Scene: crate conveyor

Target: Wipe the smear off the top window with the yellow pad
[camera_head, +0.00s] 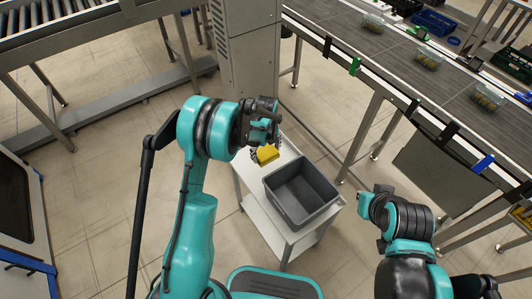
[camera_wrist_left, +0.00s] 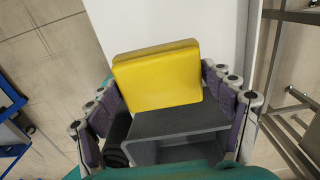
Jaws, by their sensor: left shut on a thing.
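The yellow pad (camera_head: 267,154) shows just below my left gripper (camera_head: 265,140) in the head view, above the white cart top. In the left wrist view the yellow pad (camera_wrist_left: 158,78) sits between the fingers of my left gripper (camera_wrist_left: 168,104), which is shut on it. The pad is a thick, flat block, slightly tilted in that view. No smear can be made out in either view, and I cannot identify the top window.
An empty grey crate (camera_head: 323,207) stands on the white cart (camera_head: 251,190). A conveyor (camera_head: 400,70) with several small clear boxes runs at upper right. A grey cabinet (camera_head: 248,60) stands behind the cart. A dark framed panel (camera_head: 20,210) is at far left. Floor left of the cart is clear.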

